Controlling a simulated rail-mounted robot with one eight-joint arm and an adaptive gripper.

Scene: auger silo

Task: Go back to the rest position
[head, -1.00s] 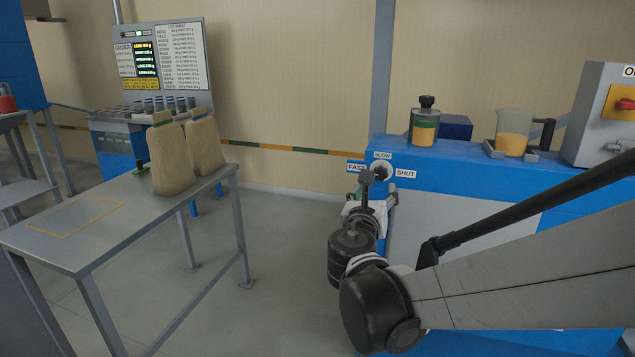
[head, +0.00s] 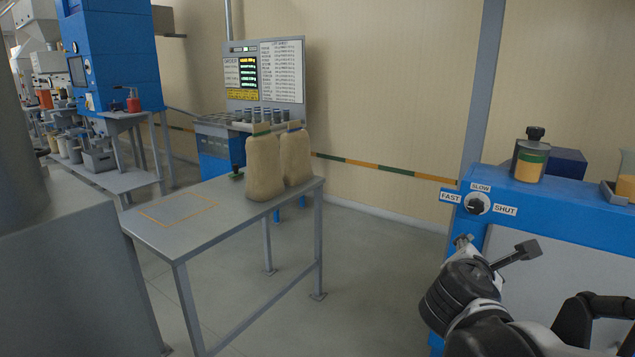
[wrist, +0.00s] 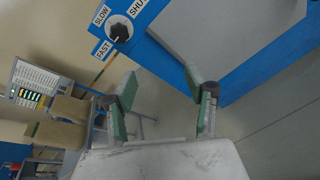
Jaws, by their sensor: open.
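My gripper (head: 497,250) is at the lower right of the head view, in front of the blue cabinet with the dial. In the wrist view my gripper (wrist: 160,95) shows its two fingers with green pads spread apart, and nothing is between them. The dial (head: 477,203) sits on the cabinet front among the labels FAST, SLOW and SHUT. It also shows in the wrist view (wrist: 119,30), apart from the fingers.
A grey table (head: 190,245) with two tan sacks (head: 264,168) stands left of my gripper. On the blue cabinet (head: 560,198) stand a jar (head: 530,160) and a beaker (head: 625,180). An order board (head: 264,75) is behind. Floor between table and cabinet is clear.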

